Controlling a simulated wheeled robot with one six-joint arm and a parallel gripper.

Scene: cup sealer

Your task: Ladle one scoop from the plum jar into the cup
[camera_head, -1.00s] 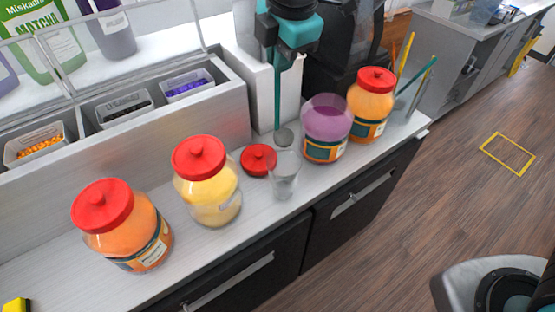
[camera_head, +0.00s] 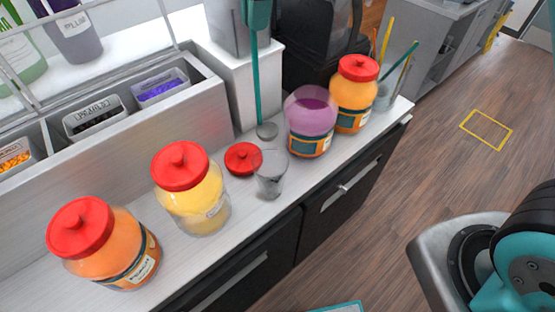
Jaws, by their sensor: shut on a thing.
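The plum jar (camera_head: 309,145) stands lidless on the counter, with purple filling showing through its clear upper part. The clear cup (camera_head: 270,180) stands upright to its left and looks greyish; I cannot tell whether anything is in it. My gripper (camera_head: 258,14) is at the top edge, partly cut off, shut on the teal handle of a ladle (camera_head: 257,80). The ladle hangs upright, and its grey bowl (camera_head: 267,131) shows just behind the cup's rim, left of the plum jar. I cannot tell what the bowl holds.
A loose red lid (camera_head: 242,158) lies left of the cup. A yellow jar (camera_head: 195,205) and an orange jar (camera_head: 120,255) stand at the left front. Another orange jar (camera_head: 351,105) stands right of the plum jar. A topping bin ledge (camera_head: 215,105) runs behind.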

